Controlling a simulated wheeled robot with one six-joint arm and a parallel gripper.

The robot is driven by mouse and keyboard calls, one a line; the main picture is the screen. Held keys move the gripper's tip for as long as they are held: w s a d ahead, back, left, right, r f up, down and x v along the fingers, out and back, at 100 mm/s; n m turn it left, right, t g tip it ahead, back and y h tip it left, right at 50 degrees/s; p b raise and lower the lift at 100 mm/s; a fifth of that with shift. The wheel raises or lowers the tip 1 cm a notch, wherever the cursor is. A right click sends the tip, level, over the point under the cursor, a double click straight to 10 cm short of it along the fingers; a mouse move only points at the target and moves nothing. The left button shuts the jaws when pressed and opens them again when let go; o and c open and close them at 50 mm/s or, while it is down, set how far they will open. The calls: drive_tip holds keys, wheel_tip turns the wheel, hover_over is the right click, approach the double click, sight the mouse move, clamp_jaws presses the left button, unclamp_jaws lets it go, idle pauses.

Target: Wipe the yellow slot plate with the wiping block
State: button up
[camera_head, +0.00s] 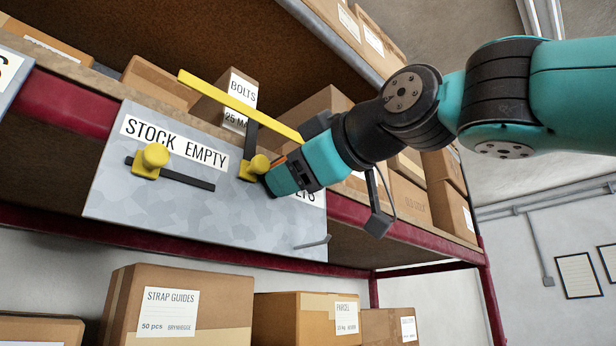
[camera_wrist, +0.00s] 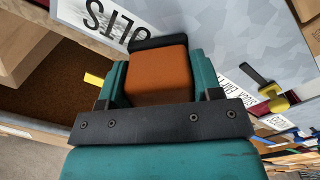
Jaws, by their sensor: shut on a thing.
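My gripper (camera_head: 272,182) is at the right part of a grey metal panel, beside a yellow knob (camera_head: 256,166) on a dark upright slot. In the wrist view my gripper (camera_wrist: 160,80) is shut on the wiping block (camera_wrist: 158,72), orange with a black face toward the panel. I cannot tell whether that face touches the panel. A second yellow knob (camera_head: 151,160) sits on a level dark slot; one knob also shows in the wrist view (camera_wrist: 275,103). A long yellow bar (camera_head: 240,106) slants across the panel's top. Which yellow piece is the slot plate is unclear.
The grey panel (camera_head: 150,217) hangs on a red-framed shelf and bears a STOCK EMPTY label (camera_head: 174,143). A thin grey peg (camera_head: 312,242) sticks out low on the right. Cardboard boxes (camera_head: 175,307) stand below and behind. Open room lies to the right.

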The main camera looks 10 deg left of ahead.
drive_tip(key=shift+s+a+g, duration=0.3)
drive_tip(key=shift+s+a, duration=0.1)
drive_tip(key=shift+s, duration=0.15)
drive_tip(key=shift+c, duration=0.2)
drive_tip(key=shift+w+d, duration=0.45)
drive_tip(key=shift+w, duration=0.4)
drive_tip(key=shift+w+d+p, duration=0.5)
drive_tip(key=shift+w+d, duration=1.25)
drive_tip(key=shift+w, duration=0.3)
drive_tip(key=shift+c, duration=0.2)
drive_tip(key=shift+w+d+p, duration=0.3)
drive_tip(key=shift+w+d, duration=0.25)
drive_tip(key=shift+w, duration=0.2)
drive_tip(key=shift+w+d+p, duration=0.25)
drive_tip(key=shift+w+d, duration=0.25)
drive_tip(key=shift+w, duration=0.25)
drive_tip(key=shift+d+f, duration=0.1)
drive_tip(key=shift+d, duration=0.15)
drive_tip(key=shift+b+v, duration=1)
drive_tip(key=shift+v, duration=1.75)
drive_tip(key=shift+s, duration=0.15)
